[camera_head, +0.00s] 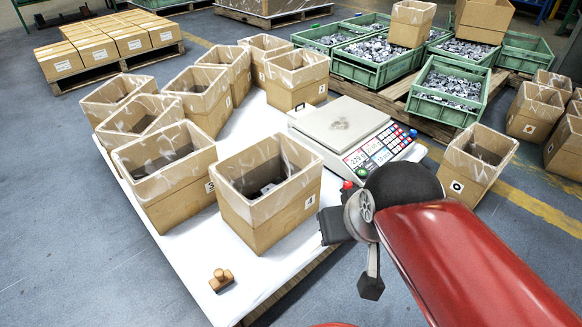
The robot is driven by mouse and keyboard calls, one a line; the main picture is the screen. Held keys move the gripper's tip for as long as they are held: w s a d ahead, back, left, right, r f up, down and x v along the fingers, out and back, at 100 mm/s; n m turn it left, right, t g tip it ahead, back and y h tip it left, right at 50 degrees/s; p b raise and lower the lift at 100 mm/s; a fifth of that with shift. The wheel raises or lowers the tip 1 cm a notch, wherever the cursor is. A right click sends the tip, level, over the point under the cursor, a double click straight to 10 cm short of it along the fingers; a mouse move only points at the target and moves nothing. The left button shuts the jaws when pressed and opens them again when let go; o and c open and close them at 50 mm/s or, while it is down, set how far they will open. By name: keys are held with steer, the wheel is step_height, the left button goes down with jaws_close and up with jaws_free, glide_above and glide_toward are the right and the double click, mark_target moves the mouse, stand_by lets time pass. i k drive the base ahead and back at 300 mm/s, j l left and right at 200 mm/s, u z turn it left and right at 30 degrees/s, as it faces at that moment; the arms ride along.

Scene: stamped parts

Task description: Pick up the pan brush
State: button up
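A small brown wooden piece with an upright knob, which looks like the pan brush (221,280), lies on the white tabletop near its front edge. My gripper (352,258) shows as dark parts at the end of my red arm, beside the table's right side. It is to the right of the brush and well apart from it.
A box marked 4 (266,226) stands behind the brush, with several more open boxes further back. A scale (345,130) with coloured buttons sits on the table's right. Green crates (447,92) of metal parts stand beyond. The tabletop around the brush is clear.

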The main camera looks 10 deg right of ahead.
mark_target(222, 279)
steer(key=u, duration=1.1)
